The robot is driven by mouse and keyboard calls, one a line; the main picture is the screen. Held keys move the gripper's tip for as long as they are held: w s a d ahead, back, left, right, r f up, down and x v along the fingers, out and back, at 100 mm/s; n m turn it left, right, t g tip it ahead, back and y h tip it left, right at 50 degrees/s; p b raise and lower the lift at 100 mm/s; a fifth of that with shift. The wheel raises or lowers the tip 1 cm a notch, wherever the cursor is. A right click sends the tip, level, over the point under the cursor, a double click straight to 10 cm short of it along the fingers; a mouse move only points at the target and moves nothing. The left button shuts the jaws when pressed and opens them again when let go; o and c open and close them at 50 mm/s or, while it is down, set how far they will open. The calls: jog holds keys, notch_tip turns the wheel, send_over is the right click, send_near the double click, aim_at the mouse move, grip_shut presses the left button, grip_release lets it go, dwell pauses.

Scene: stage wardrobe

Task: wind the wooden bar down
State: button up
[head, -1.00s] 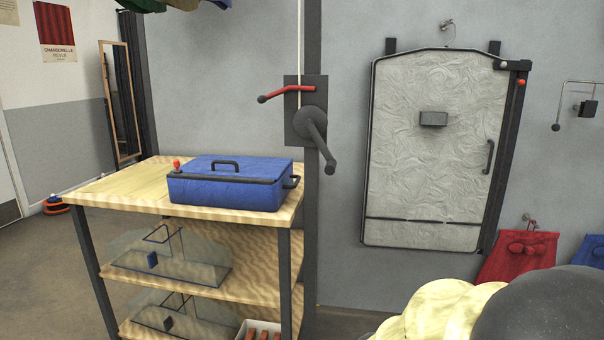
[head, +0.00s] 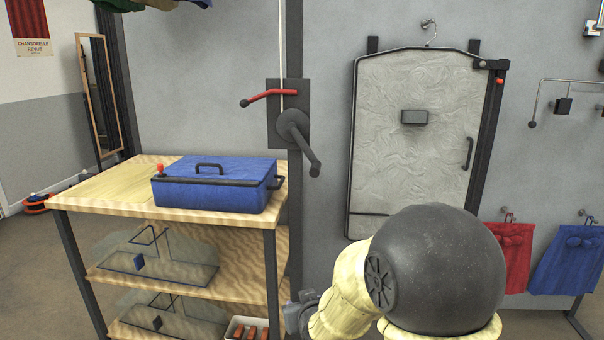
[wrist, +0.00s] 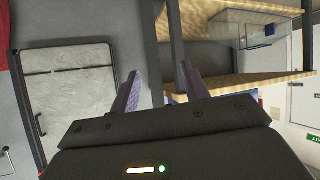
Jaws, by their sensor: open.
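A dark crank winch (head: 291,128) is fixed to the post, with a crank handle pointing down to the right and a red lever (head: 268,95) at its top left. A pale cord (head: 281,45) runs up from it out of frame. The wooden bar itself does not show; only the hems of green and blue clothes (head: 130,4) hang into the top left. My gripper (wrist: 158,88) is open and empty, its two fingers apart in the wrist view. In the head view it is low, right of the shelf unit and below the winch, mostly hidden by my arm.
A wooden shelf unit (head: 105,190) with a blue case (head: 215,185) on top stands left of the post. A pale padded door panel (head: 400,170) hangs on the wall to the right.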

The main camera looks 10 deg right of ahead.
jog(key=w+r+t+h+p, duration=0.1)
jog(key=w+r+t, duration=0.1)
jog(key=r, duration=0.3)
jog(key=w+r+m+t+h+p, duration=0.1)
jog(key=w+r+t+h+p, duration=0.1)
jog(key=r+t, duration=0.2)
jog(key=w+r+t+h+p, duration=0.1)
jog(key=w+r+t+h, duration=0.1)
jog(key=r+t, duration=0.2)
notch_tip(320, 180, up, 3)
jog(key=shift+w+r, duration=0.2)
jog(key=shift+w, duration=0.05)
jog(key=p+x, duration=0.1)
jog(key=x, duration=1.6)
jog(key=shift+d, duration=0.15)
jog(key=shift+w+r, duration=0.1)
jog(key=shift+w, duration=0.05)
grip_shut()
